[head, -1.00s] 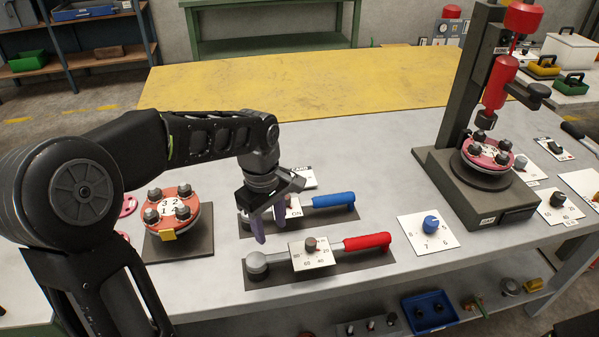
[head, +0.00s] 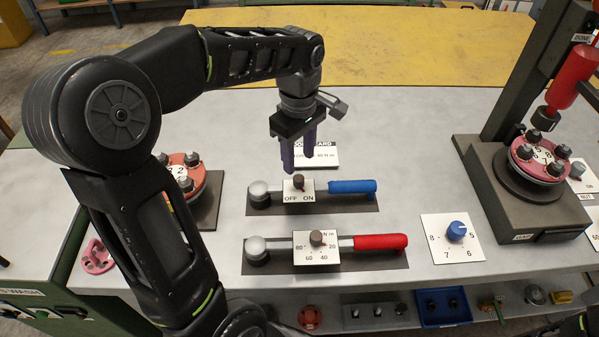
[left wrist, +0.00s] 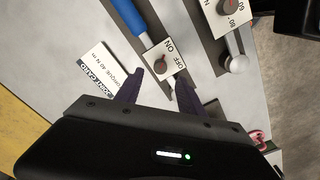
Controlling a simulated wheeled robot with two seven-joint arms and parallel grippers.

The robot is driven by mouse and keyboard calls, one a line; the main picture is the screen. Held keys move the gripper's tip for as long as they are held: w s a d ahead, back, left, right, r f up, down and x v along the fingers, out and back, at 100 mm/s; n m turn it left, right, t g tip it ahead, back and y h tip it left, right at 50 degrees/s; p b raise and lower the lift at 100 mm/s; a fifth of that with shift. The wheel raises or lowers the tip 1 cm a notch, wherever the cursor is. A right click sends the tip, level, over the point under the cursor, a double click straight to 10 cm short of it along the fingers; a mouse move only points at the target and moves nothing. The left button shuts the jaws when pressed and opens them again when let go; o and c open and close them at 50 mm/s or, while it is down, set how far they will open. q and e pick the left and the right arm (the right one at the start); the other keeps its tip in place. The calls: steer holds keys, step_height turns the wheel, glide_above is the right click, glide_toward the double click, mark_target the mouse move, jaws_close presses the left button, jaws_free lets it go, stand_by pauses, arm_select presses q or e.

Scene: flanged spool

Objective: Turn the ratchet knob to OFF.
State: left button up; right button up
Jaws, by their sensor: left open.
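The ratchet knob (head: 299,182) is a small brown knob on a white plate marked OFF and ON, part of the blue-handled wrench (head: 352,187). It also shows in the left wrist view (left wrist: 159,62); which mark it points at I cannot tell surely. My left gripper (head: 298,164) is open with purple fingers pointing down, just behind and above the knob in the head view. In the left wrist view the fingertips (left wrist: 159,77) are either side of the plate's near edge, with the knob beyond them, untouched. My right gripper is not in view.
A red-handled wrench (head: 380,242) with a numbered dial lies in front. A white card (head: 318,155) lies behind the fingers. A blue knob plate (head: 453,238) and a press (head: 514,200) stand to the right, an orange flanged part (head: 187,177) to the left.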

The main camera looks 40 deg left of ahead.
mark_target(299, 178)
arm_select(q)
step_height(299, 178, down, 7)
steer(key=shift+r+p, duration=0.15)
steer(key=shift+p, duration=0.15)
steer(key=shift+c, duration=0.6)
jaws_close()
